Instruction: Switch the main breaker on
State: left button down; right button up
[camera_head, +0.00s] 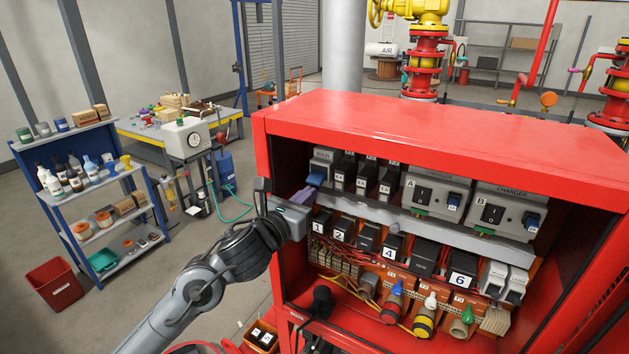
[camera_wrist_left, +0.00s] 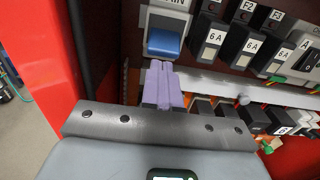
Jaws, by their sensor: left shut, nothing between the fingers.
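The main breaker (camera_head: 323,160) is a grey unit at the upper left inside the red cabinet, with a "MAIN" label and a blue lever (camera_head: 316,178). The blue lever sits at the breaker's lower part and also shows in the left wrist view (camera_wrist_left: 164,43). My left gripper (camera_head: 304,196) is just below the lever at the cabinet's left opening. Its purple fingers (camera_wrist_left: 158,84) are shut together and empty. Their tips are close under the lever; I cannot tell whether they touch it. My right gripper is not in view.
The red cabinet (camera_head: 430,128) frames a tight opening. Fuse blocks and chargers A (camera_head: 435,192) and B (camera_head: 508,208) stand to the breaker's right. A grey rail (camera_head: 400,218) runs below, above numbered black blocks. Free floor lies left of the cabinet.

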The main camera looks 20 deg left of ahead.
pick_arm(q)
notch_tip(320, 180, up, 2)
jog(key=shift+s+r+p, duration=0.15)
jog(key=shift+r+p, duration=0.05)
jog(key=shift+p, duration=0.35)
jog(key=shift+r, duration=0.2)
jog(key=shift+f, duration=0.4)
jog(key=shift+s, duration=0.4)
jog(key=shift+b+v, duration=0.45)
jog(key=shift+v, duration=2.3)
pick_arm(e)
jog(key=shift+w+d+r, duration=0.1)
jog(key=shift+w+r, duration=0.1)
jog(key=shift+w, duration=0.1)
pick_arm(q)
jog(key=shift+a+f, duration=0.1)
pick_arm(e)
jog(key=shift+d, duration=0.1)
